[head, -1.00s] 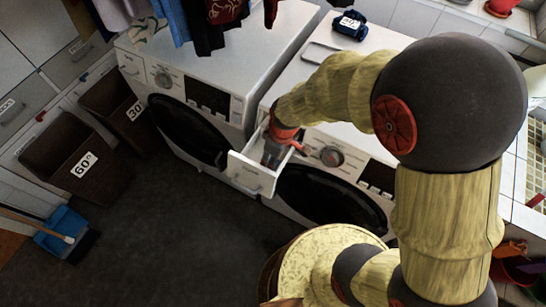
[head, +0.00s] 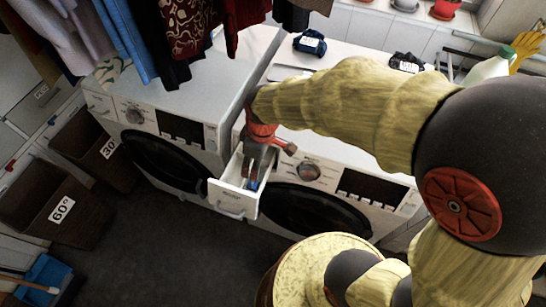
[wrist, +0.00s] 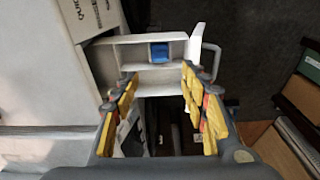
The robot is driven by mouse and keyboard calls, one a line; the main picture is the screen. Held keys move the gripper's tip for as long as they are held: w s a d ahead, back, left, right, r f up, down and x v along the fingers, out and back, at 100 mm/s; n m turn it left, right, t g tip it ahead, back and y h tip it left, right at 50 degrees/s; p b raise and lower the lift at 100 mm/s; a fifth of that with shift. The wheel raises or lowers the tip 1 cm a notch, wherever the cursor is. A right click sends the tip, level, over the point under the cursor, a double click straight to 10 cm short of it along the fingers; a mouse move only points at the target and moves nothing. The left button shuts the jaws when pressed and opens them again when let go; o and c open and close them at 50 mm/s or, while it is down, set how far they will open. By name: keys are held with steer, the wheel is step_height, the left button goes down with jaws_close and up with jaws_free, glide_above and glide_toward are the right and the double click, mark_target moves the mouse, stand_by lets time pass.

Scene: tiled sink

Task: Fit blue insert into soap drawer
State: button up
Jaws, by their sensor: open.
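The white soap drawer (head: 230,199) is pulled out of the right washing machine. In the wrist view the drawer (wrist: 127,58) shows several compartments with white dividers, and its handle (wrist: 210,58) is on the right. The blue insert (wrist: 159,52) sits in a compartment near the drawer's front; I cannot tell whether it is fully seated. A bit of the blue insert (head: 253,185) also shows in the head view. My gripper (head: 258,170) is over the drawer, pointing down. In the wrist view my gripper (wrist: 158,80) is open, its yellow-padded fingers apart with nothing between the tips.
The left washing machine (head: 165,140) stands beside the right one (head: 300,185). Clothes (head: 190,25) hang above. A dark blue object (head: 310,43) lies on the right machine's top. Brown laundry bins (head: 60,195) stand at the left.

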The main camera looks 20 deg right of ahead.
steer(key=s+d+r+m+t, duration=0.1)
steer(key=s+d+r+m, duration=0.2)
steer(key=r, duration=0.3)
steer(key=s+d+r+m+t+h, duration=0.1)
steer(key=s+d+r+m+t, duration=0.1)
steer(key=r, duration=0.4)
steer(key=s+d+r+m+t, duration=0.1)
steer(key=s+d+r+m, duration=0.4)
steer(key=s+r, duration=0.1)
steer(key=shift+d+r, duration=0.35)
steer(key=shift+r, duration=0.2)
